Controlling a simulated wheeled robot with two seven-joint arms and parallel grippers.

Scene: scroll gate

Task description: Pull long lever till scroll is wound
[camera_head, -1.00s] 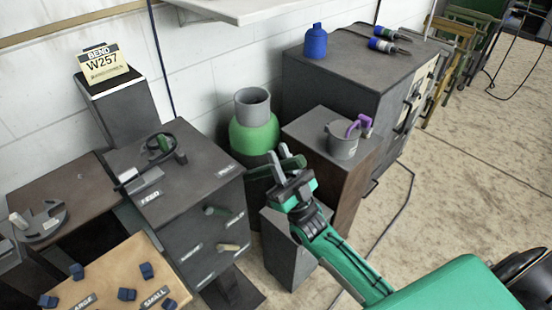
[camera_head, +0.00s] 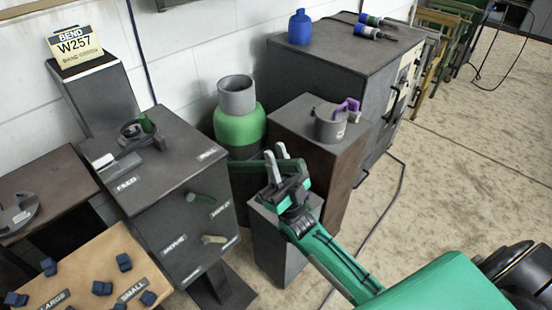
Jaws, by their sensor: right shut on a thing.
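My right gripper (camera_head: 277,158) is in the middle of the view, its pale grey fingers shut on a dark green bar. The bar (camera_head: 243,164) looks like the long lever and sticks out to the left of the fingers. Where it is attached is hidden. A dark grey machine box (camera_head: 185,235) stands left of the gripper, with FEED on its top. Its front carries a short dark green handle (camera_head: 198,197) and a beige handle (camera_head: 213,239), both apart from my gripper. No scroll can be made out clearly. My left gripper is not in view.
A green container with a grey neck (camera_head: 238,125) stands just behind the gripper. A grey post (camera_head: 282,245) is below it. A brown-sided cabinet with a grey mug (camera_head: 330,125) stands to the right. Blue blocks lie on a tan board (camera_head: 75,270).

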